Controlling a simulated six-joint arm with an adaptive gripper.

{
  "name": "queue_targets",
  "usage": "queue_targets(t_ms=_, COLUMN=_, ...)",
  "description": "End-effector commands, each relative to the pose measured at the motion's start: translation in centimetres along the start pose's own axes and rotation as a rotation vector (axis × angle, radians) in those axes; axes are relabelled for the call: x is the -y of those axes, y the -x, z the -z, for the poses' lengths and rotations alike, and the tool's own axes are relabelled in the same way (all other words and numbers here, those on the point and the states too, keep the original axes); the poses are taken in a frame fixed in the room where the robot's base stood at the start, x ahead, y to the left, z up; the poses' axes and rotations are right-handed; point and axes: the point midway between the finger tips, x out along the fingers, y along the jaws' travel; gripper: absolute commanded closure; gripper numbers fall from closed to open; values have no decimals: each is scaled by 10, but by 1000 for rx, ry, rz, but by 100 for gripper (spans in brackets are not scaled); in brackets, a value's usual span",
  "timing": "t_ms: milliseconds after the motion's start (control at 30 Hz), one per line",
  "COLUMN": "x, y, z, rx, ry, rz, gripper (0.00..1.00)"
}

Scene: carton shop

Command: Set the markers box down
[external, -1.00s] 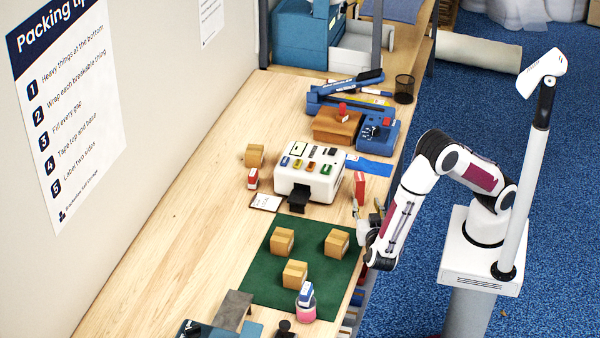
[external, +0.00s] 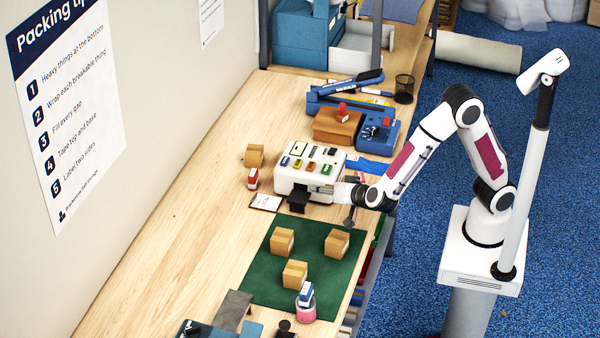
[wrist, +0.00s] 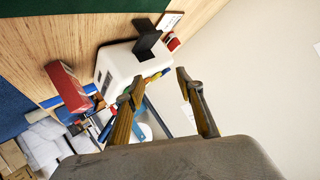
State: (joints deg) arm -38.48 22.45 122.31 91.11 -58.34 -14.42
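A red box (wrist: 66,86) stands upright on the bench beside the white machine in the wrist view; its label is not readable, so I cannot confirm that it is the markers box. In the external view it is mostly hidden by my wrist. My gripper (wrist: 160,78) is open, with nothing between its fingers, and the red box is outside them, to the left in the wrist view. In the external view my gripper (external: 342,191) is in front of the white machine's near right corner.
The white machine (external: 296,186) with coloured pieces on top is close to my gripper. Several small cartons stand on the green mat (external: 262,283). A blue-and-white box (external: 306,292) rests on a pink roll. The left of the bench is clear.

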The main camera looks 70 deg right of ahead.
Motion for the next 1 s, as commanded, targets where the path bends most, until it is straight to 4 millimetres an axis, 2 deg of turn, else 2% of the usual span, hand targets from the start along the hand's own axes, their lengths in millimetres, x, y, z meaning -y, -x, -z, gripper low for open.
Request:
queue_targets(t_ms=33, x=9, y=0, z=9, rx=28, ry=-16, rz=43, gripper=63)
queue_targets(t_ms=200, x=38, y=8, z=29, rx=127, ry=-28, rz=191, gripper=63)
queue_targets(t_ms=500, x=65, y=43, z=63, rx=279, ry=20, rz=418, gripper=63)
queue_targets(t_ms=767, x=56, y=84, z=83, rx=389, ry=129, rz=562, gripper=63)
queue_targets(t_ms=1000, x=22, y=121, z=94, rx=475, ry=274, rz=631, gripper=63)
